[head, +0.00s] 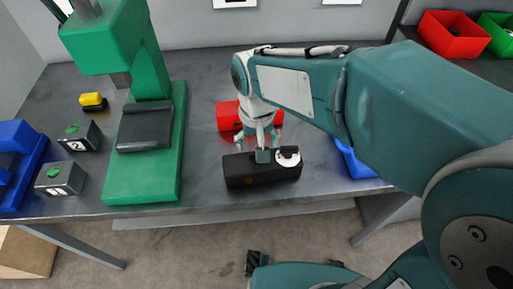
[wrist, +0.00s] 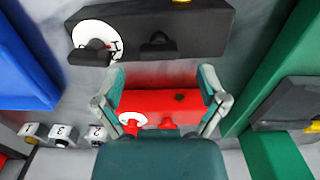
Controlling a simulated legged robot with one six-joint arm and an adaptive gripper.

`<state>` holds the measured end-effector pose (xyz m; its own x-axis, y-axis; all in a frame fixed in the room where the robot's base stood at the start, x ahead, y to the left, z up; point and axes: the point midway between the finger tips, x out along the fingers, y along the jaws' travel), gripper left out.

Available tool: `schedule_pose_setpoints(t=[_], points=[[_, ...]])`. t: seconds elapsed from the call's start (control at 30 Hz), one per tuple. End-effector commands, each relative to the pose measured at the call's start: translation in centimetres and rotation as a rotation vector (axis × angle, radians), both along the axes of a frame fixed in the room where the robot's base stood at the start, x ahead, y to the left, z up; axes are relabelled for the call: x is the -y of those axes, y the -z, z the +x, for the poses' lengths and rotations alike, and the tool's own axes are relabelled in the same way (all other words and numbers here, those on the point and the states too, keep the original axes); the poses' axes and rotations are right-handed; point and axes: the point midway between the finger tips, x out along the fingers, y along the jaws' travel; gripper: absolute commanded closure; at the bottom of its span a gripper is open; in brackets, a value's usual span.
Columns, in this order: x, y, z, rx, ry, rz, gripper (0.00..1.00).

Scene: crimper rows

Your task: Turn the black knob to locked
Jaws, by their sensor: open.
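A black box (head: 250,172) lies near the front of the grey table. A white round dial with a black knob (head: 288,152) sits at its right end. In the wrist view the black box (wrist: 190,30) is at the top, and the bar-shaped black knob (wrist: 88,57) shows at its left end, with small red and black marks on the dial. My gripper (head: 259,142) is over the box's far side, left of the knob. In the wrist view its fingers (wrist: 162,75) are spread and empty, apart from the knob.
A red box (head: 228,114) with its own white dial lies behind the black box; it shows between my fingers in the wrist view (wrist: 160,100). A green press (head: 150,185) stands at left, a blue object (head: 352,160) at right. Bare table lies between press and black box.

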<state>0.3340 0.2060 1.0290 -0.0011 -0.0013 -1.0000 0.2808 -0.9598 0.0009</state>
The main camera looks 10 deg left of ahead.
Motion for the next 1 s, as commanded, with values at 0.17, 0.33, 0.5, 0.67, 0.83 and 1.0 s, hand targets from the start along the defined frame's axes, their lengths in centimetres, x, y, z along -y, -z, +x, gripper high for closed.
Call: schedule_pose_setpoints(t=[0.17, 0.33, 0.5, 0.67, 0.83, 1.0], points=[[-0.1, -4.0, 0.1, 0.005, 0.0, 0.003, 0.09], [-0.2, -7.1, 0.1, 0.003, 0.0, 0.001, 0.09], [-0.2, -8.7, 0.1, 0.001, 0.0, -0.001, 0.09], [-0.2, -9.0, 0.1, -0.001, 0.0, -0.001, 0.09], [-0.2, -9.0, 0.1, 0.0, 0.0, -0.002, 0.09], [-0.2, -9.0, 0.1, -0.001, 0.0, -0.001, 0.09]])
